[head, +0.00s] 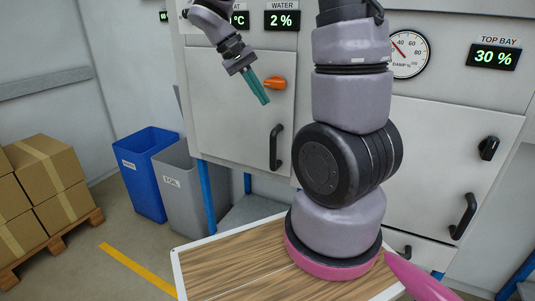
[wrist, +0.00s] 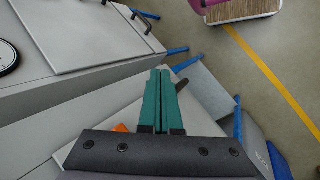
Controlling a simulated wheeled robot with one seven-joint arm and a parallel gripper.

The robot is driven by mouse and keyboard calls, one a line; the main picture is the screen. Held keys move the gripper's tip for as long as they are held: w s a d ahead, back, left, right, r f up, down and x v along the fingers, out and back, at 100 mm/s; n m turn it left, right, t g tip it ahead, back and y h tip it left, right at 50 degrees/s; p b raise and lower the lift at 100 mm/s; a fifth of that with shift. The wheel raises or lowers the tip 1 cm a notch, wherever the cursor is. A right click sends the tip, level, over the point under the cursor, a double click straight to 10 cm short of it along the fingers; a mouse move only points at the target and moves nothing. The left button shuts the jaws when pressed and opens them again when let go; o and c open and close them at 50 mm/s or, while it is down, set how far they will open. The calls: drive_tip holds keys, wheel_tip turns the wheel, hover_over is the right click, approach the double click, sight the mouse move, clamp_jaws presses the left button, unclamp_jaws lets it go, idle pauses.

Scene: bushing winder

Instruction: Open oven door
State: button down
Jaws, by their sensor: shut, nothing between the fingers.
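The light grey door (head: 228,128) below the °C and WATER displays looks flush with its cabinet in the head view. No label on it reads as oven. It has a black vertical handle (head: 276,147) low on its right side and an orange lever (head: 275,84) near its upper right, pointing sideways. My gripper (head: 264,101) has teal fingers, shut and empty, in front of the door, left of the lever and above the handle in the picture. In the wrist view the shut fingers (wrist: 159,72) are side by side, with a dark handle (wrist: 182,86) just right of their tips and an orange part (wrist: 122,128) left.
A second door (head: 435,170) with a black knob (head: 488,148) and handle (head: 463,215) is at right. A blue bin (head: 145,175) and grey bin (head: 190,190) stand left of the cabinet's legs. Boxes (head: 45,170) sit on a pallet at far left.

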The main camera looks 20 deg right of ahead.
sight(268, 153)
drive_tip(key=w+a+f+n+t+h, duration=0.1)
drive_tip(key=w+f+h, duration=0.3)
drive_tip(key=f, duration=0.4)
drive_tip(key=w+a+f+n+t+h, duration=0.1)
drive_tip(key=w+f+h, duration=0.25)
drive_tip(key=f, duration=0.55)
drive_tip(key=w+a+f+n+h, duration=0.1)
drive_tip(key=w+f+h, duration=0.2)
drive_tip(key=f+h, duration=0.35)
drive_tip(key=shift+y, duration=0.7)
drive_tip(key=d, duration=0.3)
drive_tip(key=d+f, duration=0.1)
drive_tip(key=d, duration=0.6)
drive_tip(key=shift+f, duration=0.2)
